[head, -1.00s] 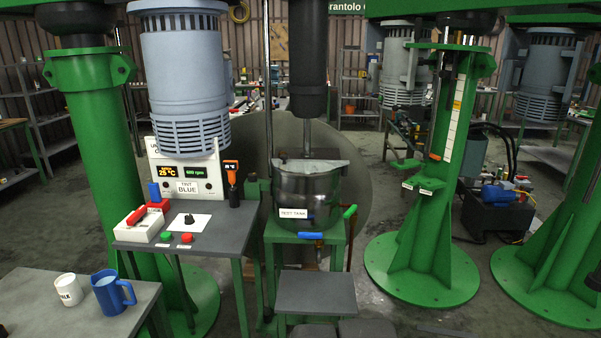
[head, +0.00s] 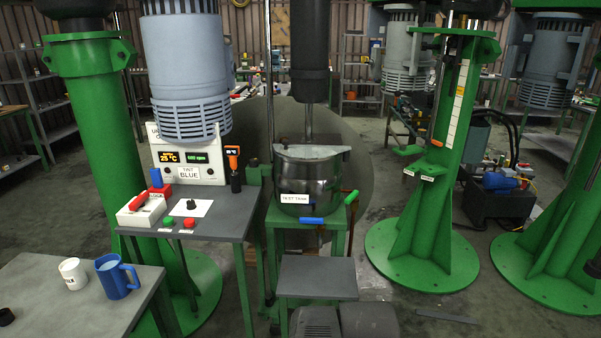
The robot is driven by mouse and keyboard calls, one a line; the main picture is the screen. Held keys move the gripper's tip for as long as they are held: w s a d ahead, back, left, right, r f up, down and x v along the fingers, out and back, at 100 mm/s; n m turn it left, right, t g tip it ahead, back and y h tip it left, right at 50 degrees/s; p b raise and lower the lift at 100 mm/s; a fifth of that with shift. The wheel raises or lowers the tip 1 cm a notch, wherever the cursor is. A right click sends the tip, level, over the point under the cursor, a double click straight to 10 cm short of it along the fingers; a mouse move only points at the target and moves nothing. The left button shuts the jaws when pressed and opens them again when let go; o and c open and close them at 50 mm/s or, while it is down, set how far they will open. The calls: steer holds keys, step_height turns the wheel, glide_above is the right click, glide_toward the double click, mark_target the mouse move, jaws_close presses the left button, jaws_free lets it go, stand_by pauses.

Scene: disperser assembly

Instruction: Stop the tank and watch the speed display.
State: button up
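The test tank (head: 310,177) is a dark metal pot with a white label, standing on a green stand under the grey shaft (head: 308,122). The speed display (head: 202,158) is lit green and seems to read about 600 rpm; its digits are small. It sits in the white panel (head: 212,178), beside an orange temperature display (head: 170,157) showing 25 °C. On the grey table in front are a red button (head: 190,223), a green button (head: 167,222) and a black knob (head: 191,204) on a white plate. My gripper is not in view.
A white box with a red lever (head: 141,208) stands on the table's left. A blue mug (head: 117,277) and a white cup (head: 72,273) stand on a nearer table (head: 40,295). Green columns (head: 425,200) stand to the right. A low grey step (head: 318,277) is before the tank.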

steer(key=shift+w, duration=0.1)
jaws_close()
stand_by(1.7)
